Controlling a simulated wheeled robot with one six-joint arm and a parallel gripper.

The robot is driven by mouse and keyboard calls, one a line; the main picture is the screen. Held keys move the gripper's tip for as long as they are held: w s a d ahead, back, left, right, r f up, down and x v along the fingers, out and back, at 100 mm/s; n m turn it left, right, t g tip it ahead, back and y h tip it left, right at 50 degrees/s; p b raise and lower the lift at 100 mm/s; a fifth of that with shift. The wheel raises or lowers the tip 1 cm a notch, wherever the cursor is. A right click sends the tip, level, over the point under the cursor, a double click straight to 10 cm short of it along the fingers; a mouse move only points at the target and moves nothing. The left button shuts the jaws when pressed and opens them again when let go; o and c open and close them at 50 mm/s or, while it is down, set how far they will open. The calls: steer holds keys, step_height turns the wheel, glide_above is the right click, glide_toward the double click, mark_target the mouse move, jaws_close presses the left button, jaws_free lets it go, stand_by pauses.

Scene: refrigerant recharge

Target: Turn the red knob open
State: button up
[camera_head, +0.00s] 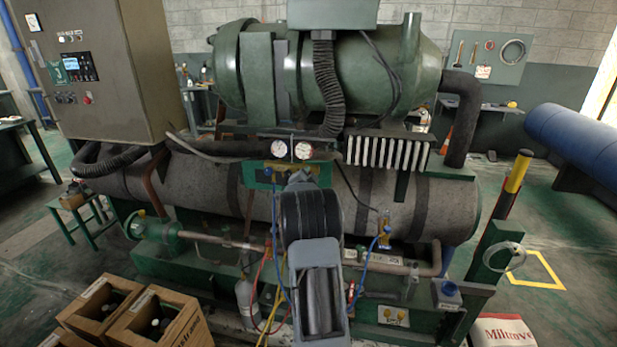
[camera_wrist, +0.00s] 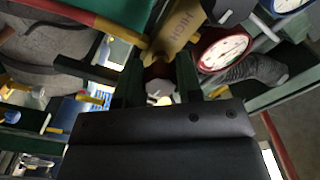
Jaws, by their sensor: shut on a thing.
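In the wrist view the two dark fingers of my gripper (camera_wrist: 159,84) stand on either side of a small dark-red knob (camera_wrist: 157,70) with a pale, faceted end. The gripper is shut on this knob. The knob sits beside a brass-coloured body (camera_wrist: 178,28) marked HIGH and a red-rimmed gauge (camera_wrist: 222,52). In the head view my arm covers the knob and most of the gripper, just below the two manifold gauges, a left one (camera_head: 279,148) and a right one (camera_head: 303,150). How far the knob is turned cannot be told.
The large compressor unit (camera_head: 370,80) and its grey lagged cylinder (camera_head: 200,185) stand right behind the gauges. Red, yellow and blue hoses (camera_head: 362,265) hang close around my arm. A blue-rimmed gauge (camera_wrist: 288,5) is at the wrist view's top right.

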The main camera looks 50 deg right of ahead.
steer(key=shift+n, duration=0.3)
steer(key=n+b, duration=0.1)
steer(key=n, duration=0.2)
steer(key=shift+n, duration=0.4)
steer(key=n, duration=0.5)
steer(key=n+p, duration=0.1)
steer(key=n, duration=0.4)
steer(key=shift+r+n, duration=0.1)
steer(key=shift+n, duration=0.3)
steer(key=shift+n+p, duration=0.95)
steer(key=shift+n, duration=1.55)
steer(key=o, duration=0.9)
steer(key=shift+o, duration=0.2)
steer(key=shift+s, duration=0.1)
